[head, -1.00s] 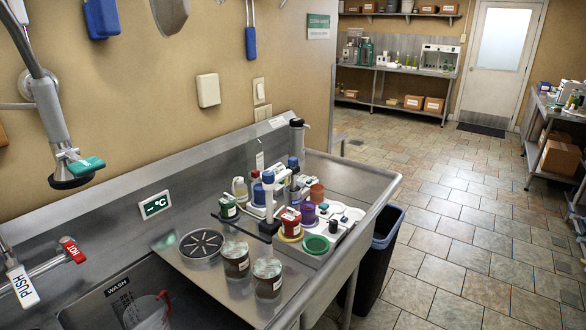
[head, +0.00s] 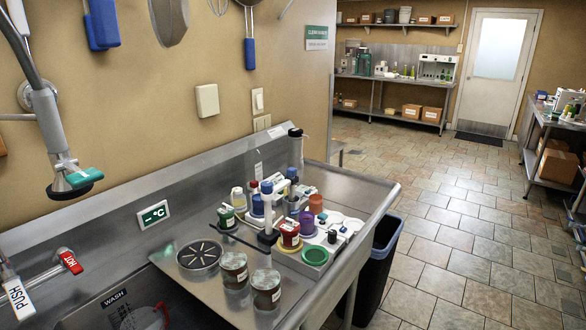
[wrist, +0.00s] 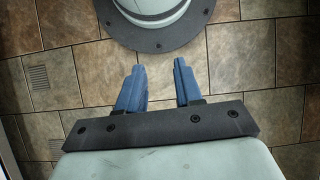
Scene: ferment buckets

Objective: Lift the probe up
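A cluster of small lab items stands on the steel drainboard in the head view. In it is a white upright stand (head: 268,212) with a dark block low on its post and a thin dark arm reaching left. A slim probe cannot be told apart for sure among these items. A red jar (head: 289,233), a purple cup (head: 307,222) and a green round lid (head: 315,255) are close by. My gripper (wrist: 159,72) shows only in the wrist view. Its two blue fingers are apart with nothing between them, over floor tiles, away from the drainboard items.
Two lidded jars (head: 235,270) stand at the drainboard's front, beside a round slotted drain cover (head: 199,255). A spray tap (head: 65,165) hangs at the left over the sink. A dark bin (head: 378,262) stands right of the counter. The tiled floor (head: 450,215) at right is open.

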